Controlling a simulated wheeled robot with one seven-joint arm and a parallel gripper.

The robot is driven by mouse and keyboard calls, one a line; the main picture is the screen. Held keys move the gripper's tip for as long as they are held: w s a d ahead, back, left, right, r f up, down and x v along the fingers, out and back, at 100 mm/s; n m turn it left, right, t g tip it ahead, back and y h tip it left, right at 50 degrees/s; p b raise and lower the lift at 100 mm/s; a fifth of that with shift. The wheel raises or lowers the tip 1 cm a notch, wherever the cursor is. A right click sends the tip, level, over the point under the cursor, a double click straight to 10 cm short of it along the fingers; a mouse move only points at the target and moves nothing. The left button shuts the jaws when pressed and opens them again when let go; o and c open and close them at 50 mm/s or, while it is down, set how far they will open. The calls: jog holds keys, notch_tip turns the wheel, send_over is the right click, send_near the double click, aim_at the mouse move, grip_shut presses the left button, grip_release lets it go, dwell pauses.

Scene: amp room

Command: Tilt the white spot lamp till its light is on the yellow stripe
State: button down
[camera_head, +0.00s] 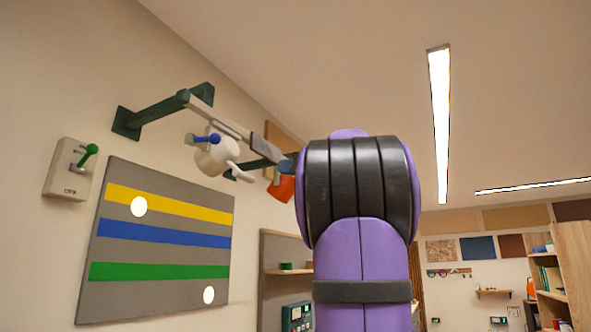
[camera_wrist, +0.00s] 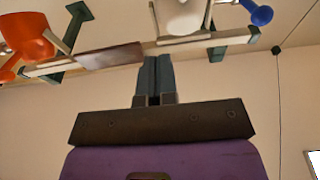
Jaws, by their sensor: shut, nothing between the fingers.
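The white spot lamp (camera_head: 213,159) hangs from a wall-mounted rail in the head view. It has a blue knob (camera_head: 208,139) and a white handle (camera_head: 239,172). The yellow stripe (camera_head: 185,209) is the top stripe on a grey wall board (camera_head: 160,179). One round light spot (camera_head: 139,206) lies on the yellow stripe near its left end. Another spot (camera_head: 208,295) lies on grey below the green stripe. I cannot tell which lamp casts which. In the wrist view my gripper (camera_wrist: 155,60) is shut and empty, its tips near the rail, just below the white lamp (camera_wrist: 182,15).
An orange lamp (camera_head: 281,188) hangs farther along the rail (camera_head: 220,121); it also shows in the wrist view (camera_wrist: 27,38). A switch box (camera_head: 66,172) with a green lever is on the wall at left. My purple and black arm blocks the middle. Shelves (camera_head: 573,270) stand far right.

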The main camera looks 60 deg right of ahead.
aim_at(255, 180)
jog(key=w+f, duration=0.1)
jog(key=w, duration=0.6)
jog(key=shift+w+a+f, duration=0.2)
jog(key=shift+w+a, duration=0.05)
jog(key=shift+w, duration=0.05)
jog(key=shift+w+f, duration=0.1)
jog(key=shift+w+a+f, duration=0.1)
jog(key=shift+w+f, duration=0.45)
jog(key=shift+s+r, duration=0.1)
